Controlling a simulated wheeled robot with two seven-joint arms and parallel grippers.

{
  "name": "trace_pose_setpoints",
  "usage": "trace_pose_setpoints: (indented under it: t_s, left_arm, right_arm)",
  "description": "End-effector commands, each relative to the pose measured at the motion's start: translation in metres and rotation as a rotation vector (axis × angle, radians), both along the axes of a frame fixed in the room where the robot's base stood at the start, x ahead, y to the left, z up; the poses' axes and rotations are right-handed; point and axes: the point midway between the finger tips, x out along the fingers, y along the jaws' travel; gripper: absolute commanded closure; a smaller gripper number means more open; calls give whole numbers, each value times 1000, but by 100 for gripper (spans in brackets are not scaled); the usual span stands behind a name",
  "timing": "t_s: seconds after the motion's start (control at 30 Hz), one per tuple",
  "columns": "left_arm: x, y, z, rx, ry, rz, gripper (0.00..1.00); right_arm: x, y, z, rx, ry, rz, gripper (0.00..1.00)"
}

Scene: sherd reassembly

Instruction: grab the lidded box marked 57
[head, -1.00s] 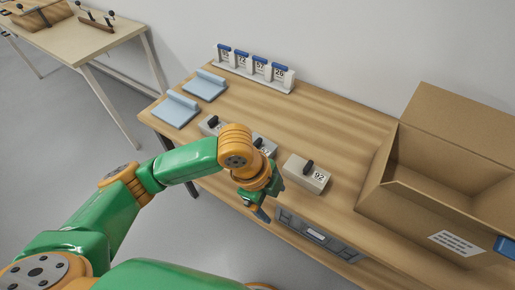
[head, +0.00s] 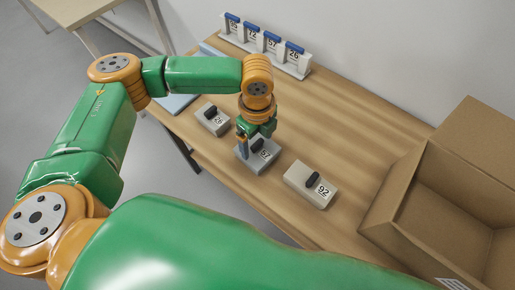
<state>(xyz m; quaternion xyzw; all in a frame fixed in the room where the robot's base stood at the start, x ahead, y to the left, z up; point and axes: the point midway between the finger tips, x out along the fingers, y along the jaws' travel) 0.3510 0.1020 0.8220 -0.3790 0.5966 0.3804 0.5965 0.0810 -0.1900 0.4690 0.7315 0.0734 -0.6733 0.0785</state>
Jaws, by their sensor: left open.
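The lidded box marked 57 (head: 261,164) is grey with a dark handle on its lid. It stands on the wooden table between two similar boxes. My left gripper (head: 254,142) points down at its handle and is open, with its fingers around or just above the handle. The gripper hides part of the box, and I cannot tell whether the fingers touch it. My right gripper is not in view.
A box marked 92 (head: 311,186) stands to the right, and another lidded box (head: 213,119) to the left. A rack of numbered tags (head: 265,47) stands at the back. An open cardboard box (head: 418,205) is at the right.

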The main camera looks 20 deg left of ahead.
Motion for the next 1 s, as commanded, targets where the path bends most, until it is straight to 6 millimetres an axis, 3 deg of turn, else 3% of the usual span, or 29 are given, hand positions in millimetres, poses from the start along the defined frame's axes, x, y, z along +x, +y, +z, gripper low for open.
trace_pose_setpoints:
  t_s: [0.17,0.2,0.5,0.87,1.0]
  left_arm:
    - [0,0,-1,-1,0,0,12]
    - [0,0,-1,-1,0,0,18]
    - [0,0,-1,-1,-2,0,99]
    - [0,0,-1,-2,-2,0,100]
    - [1,-1,8,-3,-4,1,100]
  right_arm:
    - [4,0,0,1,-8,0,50]
    - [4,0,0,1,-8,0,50]
    - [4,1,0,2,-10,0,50]
    - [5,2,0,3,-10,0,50]
    - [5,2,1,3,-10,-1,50]
